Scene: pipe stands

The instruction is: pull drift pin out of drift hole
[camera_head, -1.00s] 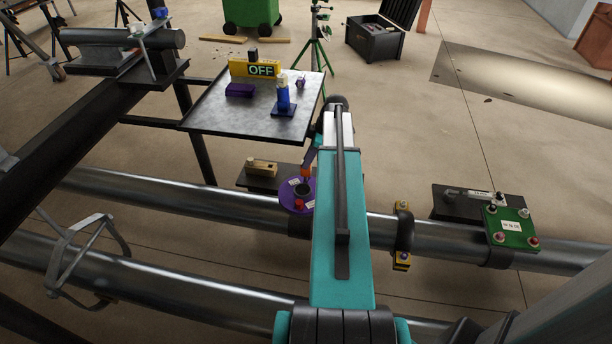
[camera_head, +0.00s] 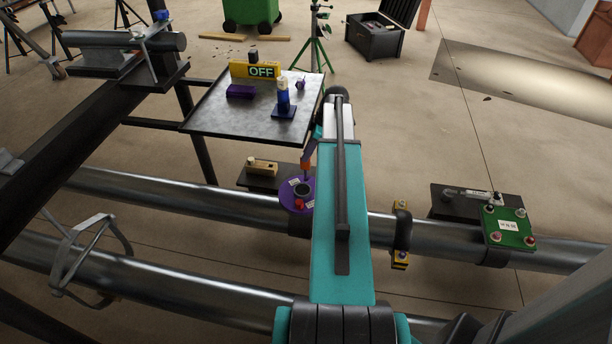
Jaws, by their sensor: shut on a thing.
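My gripper (camera_head: 307,163) is small in the picture, left of my teal arm and just above the purple disc-shaped flange (camera_head: 289,205) on the middle pipe. It is shut on the drift pin, a small shape below the fingers that is hard to make out. The flange has a dark round opening, the drift hole (camera_head: 303,189), on its top face, with a red knob (camera_head: 299,203) in front of it. The pin is above this opening; I cannot tell whether its lower end is still inside. My arm hides the right side of the flange.
A small dark shelf (camera_head: 247,181) with a tan block (camera_head: 262,166) lies left of the flange. A green flange plate (camera_head: 510,240) sits right on the pipe.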

